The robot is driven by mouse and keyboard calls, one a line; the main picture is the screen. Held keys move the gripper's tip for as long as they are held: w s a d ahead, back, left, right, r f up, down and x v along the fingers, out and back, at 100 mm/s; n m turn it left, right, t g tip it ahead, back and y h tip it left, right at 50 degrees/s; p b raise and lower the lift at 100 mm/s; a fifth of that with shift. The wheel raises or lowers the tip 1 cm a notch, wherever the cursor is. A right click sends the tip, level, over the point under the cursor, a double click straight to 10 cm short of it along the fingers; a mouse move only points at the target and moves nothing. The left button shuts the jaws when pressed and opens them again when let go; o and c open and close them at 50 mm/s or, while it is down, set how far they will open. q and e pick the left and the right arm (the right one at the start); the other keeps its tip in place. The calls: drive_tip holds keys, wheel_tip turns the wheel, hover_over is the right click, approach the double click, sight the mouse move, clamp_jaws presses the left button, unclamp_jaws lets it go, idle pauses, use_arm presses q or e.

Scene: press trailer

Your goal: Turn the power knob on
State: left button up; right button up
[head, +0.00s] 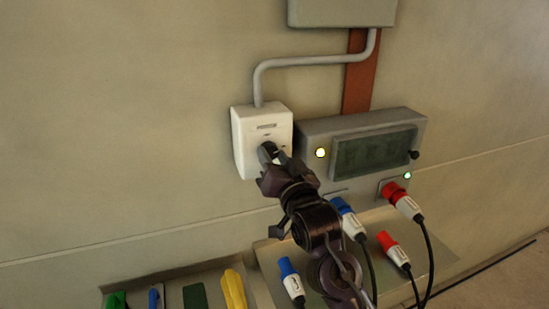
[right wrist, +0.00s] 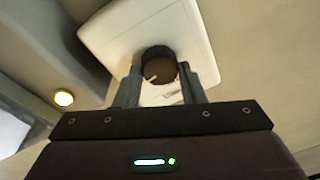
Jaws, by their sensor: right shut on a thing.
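The power knob (right wrist: 159,66) is a dark round knob with a pale pointer mark, on the front of a white wall box (head: 262,128). The box also fills the upper middle of the right wrist view (right wrist: 115,38). My right gripper (head: 272,157) is at the knob, and its two fingers (right wrist: 160,86) are on either side of it, shut on it. In the head view the gripper partly hides the knob. The pale mark points to the lower left in the right wrist view. My left gripper is not in view.
A grey panel (head: 312,135) with a dark screen (head: 372,151) and a lit yellow lamp (head: 320,153) is just right of the box. Blue plugs (head: 348,218) and red plugs (head: 403,202) with black cables are below. A tray at lower left holds a yellow item (head: 234,290).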

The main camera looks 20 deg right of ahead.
drive_tip(key=shift+f+m, duration=0.15)
drive_tip(key=shift+m, duration=1.05)
drive_tip(key=o, duration=1)
drive_tip(key=shift+s, duration=0.1)
drive_tip(key=shift+s+f+b, duration=0.1)
drive_tip(key=shift+s+b, duration=0.25)
drive_tip(key=s+b, duration=0.3)
drive_tip(key=s, duration=0.4)
drive_tip(key=shift+f, duration=0.35)
